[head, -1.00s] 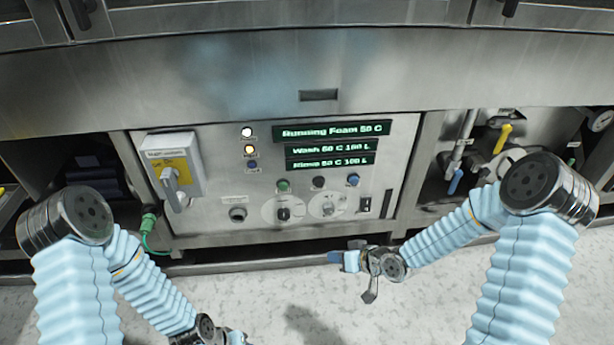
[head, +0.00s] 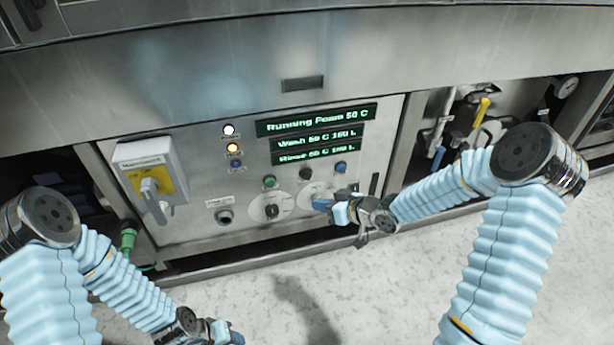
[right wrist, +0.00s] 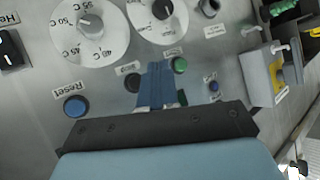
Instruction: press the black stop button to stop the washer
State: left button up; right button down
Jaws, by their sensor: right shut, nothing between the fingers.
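The black stop button (head: 306,173) sits on the washer's control panel (head: 205,192), between a green and a blue button. It also shows in the right wrist view (right wrist: 132,82), partly covered by my fingers. My right gripper (head: 322,205) is shut and empty, with blue fingers pointing at the panel, just below the stop button in the head view. In the right wrist view its fingertips (right wrist: 156,68) appear between the black and green buttons. Contact with the panel is not clear. My left gripper (head: 232,336) is low at the bottom edge; its finger gap is unclear.
The green button (head: 270,181) and blue reset button (head: 341,167) flank the stop button. Dials sit below. A grey switch box (head: 150,178) protrudes at left; pipes with a yellow handle (head: 478,112) are at right.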

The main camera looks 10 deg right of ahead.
aim_at(307, 176)
jog(key=w+p, duration=0.2)
jog(key=w, duration=0.5)
jog(key=shift+w, duration=0.25)
jog(key=shift+a, duration=0.1)
jog(key=shift+p, duration=0.4)
dwell(1.3)
jog(key=shift+w, duration=0.4)
jog(key=shift+w+p, duration=0.5)
jog(key=shift+p, duration=0.1)
dwell(0.7)
jog(key=shift+s, duration=0.1)
jog(key=shift+s+b, duration=0.45)
jog(key=shift+s, duration=0.35)
